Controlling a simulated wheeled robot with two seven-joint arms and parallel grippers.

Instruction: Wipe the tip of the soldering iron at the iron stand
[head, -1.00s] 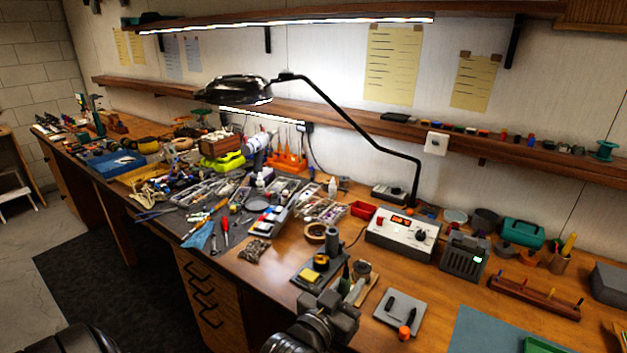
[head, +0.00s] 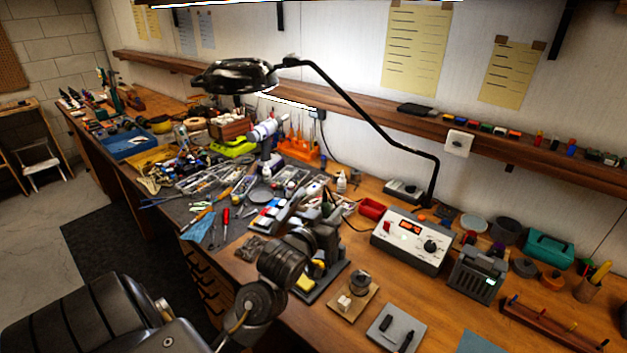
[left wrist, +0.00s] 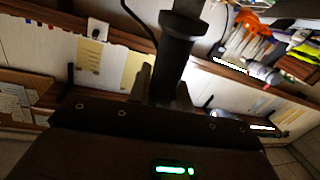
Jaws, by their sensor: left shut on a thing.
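My left gripper (head: 326,235) is over the iron stand (head: 325,288), a dark base with a yellow sponge (head: 306,283). The gripper and wrist cover much of the stand. In the left wrist view the left gripper (left wrist: 160,85) is shut on a dark, round handle with a collar (left wrist: 178,48), which looks like the soldering iron's. My right gripper is not in view.
The soldering station (head: 410,240) with a lit red display stands right of the stand. A wooden board (head: 352,308) with a small tin and pale blocks, and a grey tray (head: 396,328), lie in front. Cluttered tools are at left; the lamp (head: 235,76) hangs above.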

